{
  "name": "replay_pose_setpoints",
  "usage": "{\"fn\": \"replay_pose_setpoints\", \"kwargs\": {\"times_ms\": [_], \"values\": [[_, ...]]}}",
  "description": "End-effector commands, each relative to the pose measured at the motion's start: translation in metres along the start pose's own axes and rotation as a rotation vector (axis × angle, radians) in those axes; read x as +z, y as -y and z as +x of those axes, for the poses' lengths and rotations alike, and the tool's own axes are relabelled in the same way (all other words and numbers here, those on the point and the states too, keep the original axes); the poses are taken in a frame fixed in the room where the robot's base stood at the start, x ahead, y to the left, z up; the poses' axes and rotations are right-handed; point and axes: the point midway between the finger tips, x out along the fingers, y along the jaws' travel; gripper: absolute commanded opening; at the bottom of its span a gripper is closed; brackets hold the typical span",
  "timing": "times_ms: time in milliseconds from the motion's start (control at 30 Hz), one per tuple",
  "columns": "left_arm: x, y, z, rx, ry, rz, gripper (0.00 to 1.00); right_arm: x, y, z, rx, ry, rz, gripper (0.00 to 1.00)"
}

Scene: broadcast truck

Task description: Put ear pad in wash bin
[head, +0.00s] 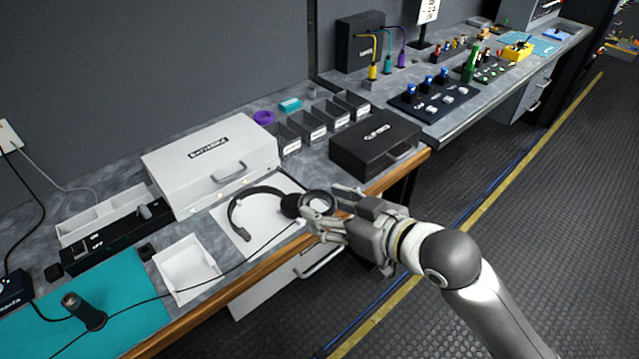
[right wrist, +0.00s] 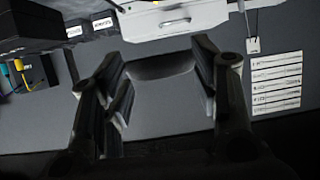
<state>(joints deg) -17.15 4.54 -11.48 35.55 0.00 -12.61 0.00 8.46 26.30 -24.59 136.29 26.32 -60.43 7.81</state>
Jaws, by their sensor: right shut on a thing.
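My right gripper (head: 325,222) is shut on a dark round ear pad (head: 318,201) at the right end of the headset. In the right wrist view, the dark curved pad (right wrist: 160,66) spans the space between the fingers. The black headset (head: 240,212) lies on a white sheet near the bench's front edge; another dark ear cup (head: 291,205) is just left of the held pad. I cannot tell whether the pad still touches the headset. A shallow white open tray (head: 187,268) stands left of the headset; I cannot read a wash label on it. My left gripper is out of view.
A white case (head: 210,165) stands behind the headset, a black case (head: 376,145) to its right. Several dark labelled bins (head: 313,122) line the back. A teal mat (head: 130,300) and black cable lie at left. The floor at right is clear.

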Motion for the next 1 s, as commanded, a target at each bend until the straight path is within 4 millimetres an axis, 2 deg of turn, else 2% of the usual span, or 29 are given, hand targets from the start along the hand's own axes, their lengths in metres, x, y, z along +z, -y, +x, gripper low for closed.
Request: {"fn": "replay_pose_setpoints", "kwargs": {"times_ms": [167, 233, 367, 500, 600, 800, 1000], "values": [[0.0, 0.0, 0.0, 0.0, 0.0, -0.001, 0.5, -0.001, 0.0, -0.005, 0.004, 0.0, 0.0, 0.43], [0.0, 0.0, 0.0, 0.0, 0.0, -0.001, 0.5, -0.004, -0.006, -0.007, 0.027, -0.001, 0.008, 0.43], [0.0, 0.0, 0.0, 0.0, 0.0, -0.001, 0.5, -0.023, -0.037, -0.016, 0.143, -0.008, 0.053, 0.43], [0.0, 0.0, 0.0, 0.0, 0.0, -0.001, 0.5, -0.046, -0.076, -0.036, 0.318, -0.01, 0.126, 0.43], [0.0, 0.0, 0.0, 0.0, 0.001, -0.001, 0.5, -0.059, -0.098, -0.052, 0.427, -0.009, 0.173, 0.43], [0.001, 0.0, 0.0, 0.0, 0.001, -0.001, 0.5, -0.074, -0.123, -0.076, 0.573, -0.005, 0.236, 0.43], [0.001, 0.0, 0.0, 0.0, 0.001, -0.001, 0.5, -0.077, -0.13, -0.084, 0.618, -0.001, 0.257, 0.43]]}}
